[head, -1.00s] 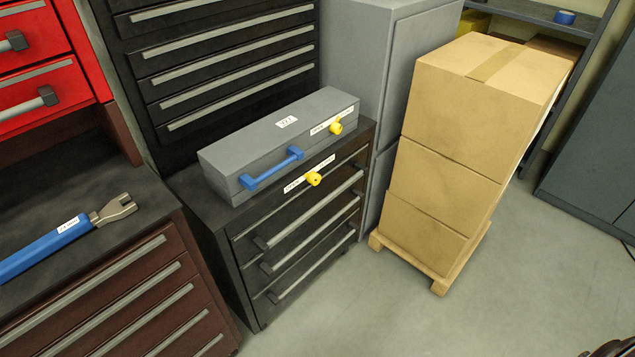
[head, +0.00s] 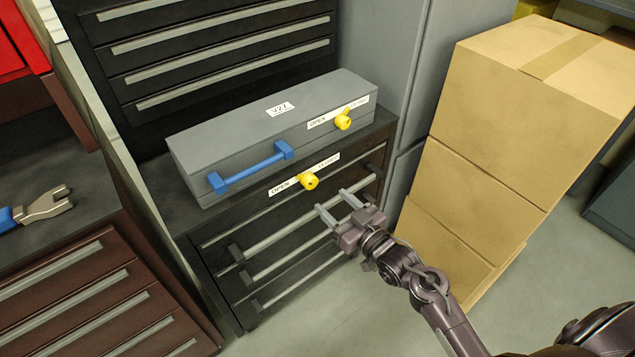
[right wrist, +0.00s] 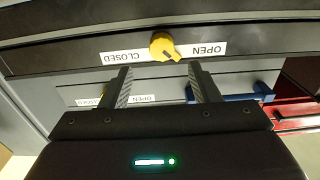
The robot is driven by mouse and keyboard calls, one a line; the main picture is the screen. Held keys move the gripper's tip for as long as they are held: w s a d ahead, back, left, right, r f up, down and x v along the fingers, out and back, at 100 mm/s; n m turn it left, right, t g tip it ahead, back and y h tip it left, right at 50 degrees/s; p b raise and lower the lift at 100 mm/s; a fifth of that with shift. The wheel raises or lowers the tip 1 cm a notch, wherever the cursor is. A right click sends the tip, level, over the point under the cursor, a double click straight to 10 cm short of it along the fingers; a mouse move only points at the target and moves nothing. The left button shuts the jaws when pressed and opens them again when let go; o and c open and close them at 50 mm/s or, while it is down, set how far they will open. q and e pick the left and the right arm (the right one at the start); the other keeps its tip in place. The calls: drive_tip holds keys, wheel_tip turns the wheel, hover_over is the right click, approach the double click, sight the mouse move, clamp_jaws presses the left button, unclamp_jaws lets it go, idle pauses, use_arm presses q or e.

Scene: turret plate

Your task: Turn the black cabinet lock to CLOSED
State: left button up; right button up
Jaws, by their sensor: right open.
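The black cabinet (head: 226,250) stands in the middle of the head view. Its yellow lock knob (head: 308,181) sits on the top front edge, between OPEN on the left and CLOSED on the right of a white label (head: 282,187). In the right wrist view, where the lettering is upside down, the knob (right wrist: 161,44) has its pointer tilted toward the OPEN side. My right gripper (head: 337,205) is open and empty, in front of the drawers, below and right of the knob and apart from it. Its fingers (right wrist: 158,69) also show in the wrist view. My left gripper is out of view.
A grey toolbox (head: 235,128) with a blue handle (head: 250,168) and a second yellow lock (head: 343,121) lies on the cabinet. Stacked cardboard boxes (head: 490,155) stand close on the right. A blue-handled tool (head: 40,206) lies on the left bench. Floor is free in front.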

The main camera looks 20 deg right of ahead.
sight(313, 184)
drive_tip(key=x, duration=0.7)
drive_tip(key=shift+a, duration=0.2)
drive_tip(key=shift+c, duration=0.3)
drive_tip(key=c, duration=0.9)
